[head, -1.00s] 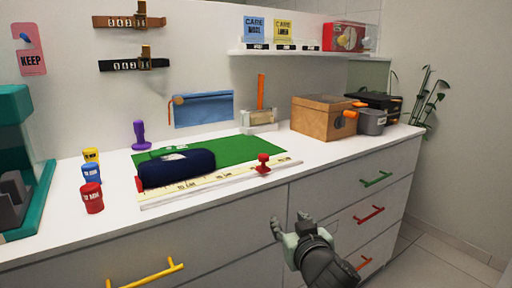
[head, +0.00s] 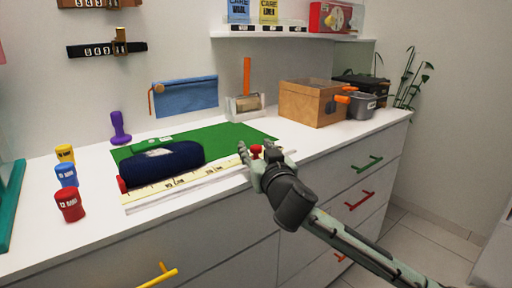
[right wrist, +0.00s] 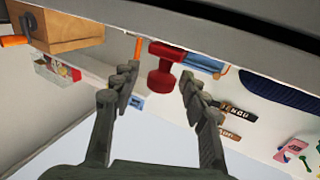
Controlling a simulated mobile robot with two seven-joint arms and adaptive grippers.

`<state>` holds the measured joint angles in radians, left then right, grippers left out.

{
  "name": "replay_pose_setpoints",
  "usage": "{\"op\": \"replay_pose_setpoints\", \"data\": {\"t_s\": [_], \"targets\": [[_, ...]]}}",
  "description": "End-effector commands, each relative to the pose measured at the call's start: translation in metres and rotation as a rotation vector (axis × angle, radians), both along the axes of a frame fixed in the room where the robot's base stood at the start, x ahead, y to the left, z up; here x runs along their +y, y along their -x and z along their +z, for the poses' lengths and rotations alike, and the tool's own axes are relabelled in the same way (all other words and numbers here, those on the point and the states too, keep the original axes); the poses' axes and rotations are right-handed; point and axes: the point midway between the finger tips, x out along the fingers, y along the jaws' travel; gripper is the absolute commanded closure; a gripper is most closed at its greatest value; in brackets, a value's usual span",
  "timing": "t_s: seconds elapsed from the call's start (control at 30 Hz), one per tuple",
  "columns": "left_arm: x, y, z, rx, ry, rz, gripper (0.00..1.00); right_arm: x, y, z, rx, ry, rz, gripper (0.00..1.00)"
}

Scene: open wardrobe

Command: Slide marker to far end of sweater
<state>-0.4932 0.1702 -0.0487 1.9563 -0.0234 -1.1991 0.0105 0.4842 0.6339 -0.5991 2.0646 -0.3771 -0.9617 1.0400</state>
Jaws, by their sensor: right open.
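The red marker (head: 256,150) stands on the cream ruler strip (head: 190,180) along the counter's front edge, right of the sweater. The dark blue sweater (head: 162,163) lies rolled behind the strip's left part, on a green mat (head: 235,133). My right gripper (head: 256,154) is open at the marker and partly covers it. In the right wrist view the marker (right wrist: 163,72) shows between the spread fingers, near their tips (right wrist: 158,80), with gaps on both sides. The sweater (right wrist: 275,92) shows at the right there. My left gripper is not in view.
A red stop (head: 122,185) sits at the strip's left end. Yellow, blue and red weights (head: 69,205) stand at the left. A wooden box (head: 312,103) and grey bin (head: 362,106) stand at the back right. The counter's front left is clear.

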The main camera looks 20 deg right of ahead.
Motion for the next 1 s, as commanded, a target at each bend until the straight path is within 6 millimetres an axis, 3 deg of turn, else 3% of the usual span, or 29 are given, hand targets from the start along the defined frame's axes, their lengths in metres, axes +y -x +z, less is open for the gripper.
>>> {"op": "replay_pose_setpoints", "data": {"t_s": [0.27, 0.63, 1.0], "targets": [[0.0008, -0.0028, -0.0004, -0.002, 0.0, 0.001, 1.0, 0.0001, -0.0019, -0.0007, 0.001, 0.0, 0.0, 0.56], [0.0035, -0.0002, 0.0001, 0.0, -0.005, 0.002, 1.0, 0.0, -0.0017, -0.0008, 0.002, 0.0, 0.0, 1.0], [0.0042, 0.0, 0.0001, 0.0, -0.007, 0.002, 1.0, 0.007, -0.0017, -0.0017, 0.002, -0.002, 0.002, 1.0]]}}
